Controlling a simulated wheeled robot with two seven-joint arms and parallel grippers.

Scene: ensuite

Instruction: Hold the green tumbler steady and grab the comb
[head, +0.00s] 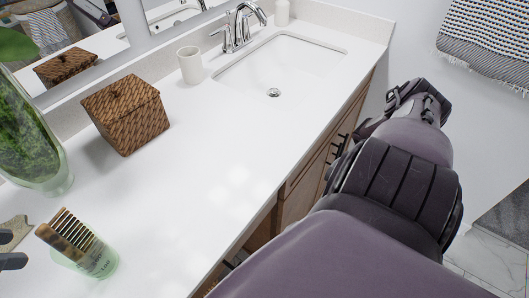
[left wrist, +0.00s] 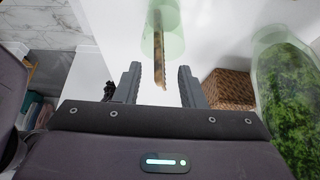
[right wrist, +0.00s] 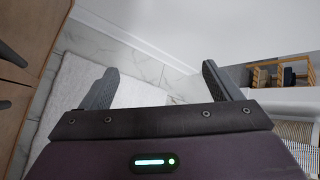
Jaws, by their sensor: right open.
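The translucent green tumbler (head: 100,262) stands on the white counter at the lower left of the head view. It also shows at the top of the left wrist view (left wrist: 170,38). The brown and tan comb (head: 62,238) leans in it, teeth end sticking out above the rim. My left gripper (head: 14,243) is at the left edge of the head view, beside the comb. In the left wrist view the comb (left wrist: 159,62) reaches between its open fingers, with gaps on both sides. My right gripper (right wrist: 158,86) is open and empty, away from the counter above the floor.
A woven brown box (head: 126,112), a white cup (head: 190,65) and a sink (head: 280,70) with a faucet are farther back on the counter. A green plant-filled glass vase (head: 30,140) stands behind the tumbler. The counter middle is clear.

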